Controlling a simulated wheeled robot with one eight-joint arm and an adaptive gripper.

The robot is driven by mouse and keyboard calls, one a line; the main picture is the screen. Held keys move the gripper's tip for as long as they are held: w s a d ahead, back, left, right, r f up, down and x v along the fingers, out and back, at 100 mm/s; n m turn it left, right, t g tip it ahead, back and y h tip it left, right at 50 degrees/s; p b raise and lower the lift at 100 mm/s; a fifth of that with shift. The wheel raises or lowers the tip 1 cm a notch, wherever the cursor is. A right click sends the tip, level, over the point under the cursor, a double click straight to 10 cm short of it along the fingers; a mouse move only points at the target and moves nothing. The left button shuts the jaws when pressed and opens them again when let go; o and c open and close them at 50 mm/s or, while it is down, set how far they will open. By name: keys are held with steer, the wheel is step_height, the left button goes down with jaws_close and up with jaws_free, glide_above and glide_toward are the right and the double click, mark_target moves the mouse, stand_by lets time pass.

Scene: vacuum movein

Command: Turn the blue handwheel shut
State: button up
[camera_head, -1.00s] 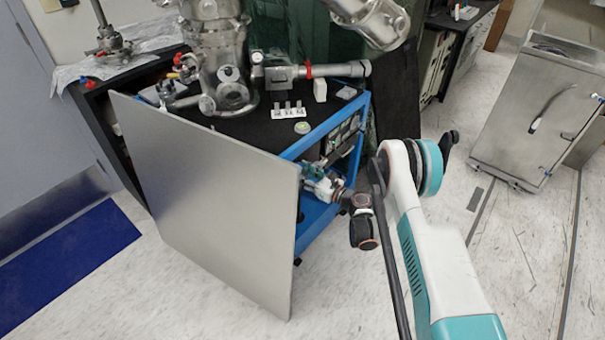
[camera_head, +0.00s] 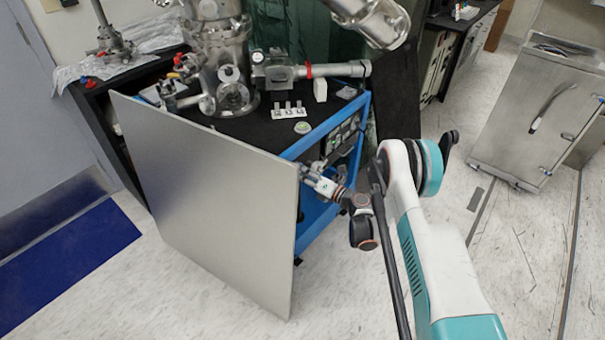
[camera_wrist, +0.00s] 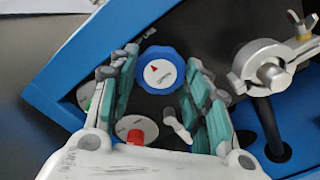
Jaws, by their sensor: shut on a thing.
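The blue handwheel (camera_wrist: 162,71) shows in the wrist view, with a white centre disc and a red pointer mark. It is set on a dark panel inside the blue frame. In the head view my gripper (camera_head: 312,170) reaches into the blue cabinet (camera_head: 332,123) beside the grey door panel. The handwheel cannot be made out there.
A red knob (camera_wrist: 136,136) and a small grey lever (camera_wrist: 176,124) sit below the wheel. A metal clamp fitting (camera_wrist: 268,70) is to its right. The large grey door panel (camera_head: 210,190) stands close left of my gripper.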

steer(key=shift+m, duration=0.3)
steer(key=o, duration=1.1)
steer(key=shift+c, duration=0.2)
step_height(320, 180, up, 10)
steer(key=shift+s+f, duration=0.1)
